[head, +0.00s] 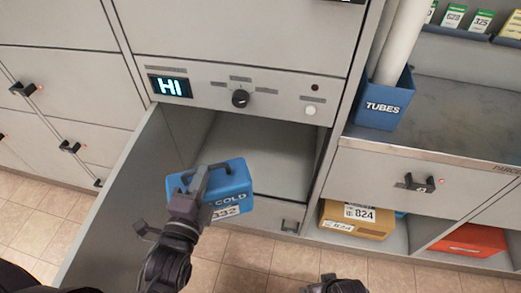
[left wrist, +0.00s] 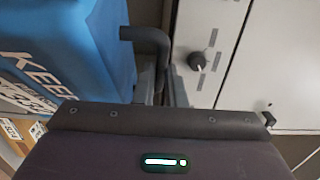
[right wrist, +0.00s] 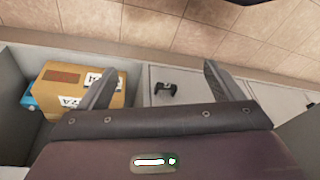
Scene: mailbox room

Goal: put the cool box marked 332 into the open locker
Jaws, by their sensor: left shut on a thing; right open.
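The blue cool box (head: 236,181), marked COLD and 332, hangs in front of the open locker (head: 262,150) in the head view. My left gripper (head: 200,180) is shut on its dark handle. In the left wrist view the box (left wrist: 65,50) fills the upper left, with the handle running into the jaws. The locker's door (head: 118,200) stands open to the left, and its inside looks empty. My right gripper (right wrist: 155,85) is open and empty in the right wrist view; only a dark part of it shows at the bottom of the head view.
Above the locker is a panel with a display reading HI (head: 170,86) and a dark knob (head: 240,98). To the right, a cardboard box marked 824 (head: 358,219) and a red box (head: 470,239) sit in low bays. A blue TUBES bin (head: 385,104) stands on the counter.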

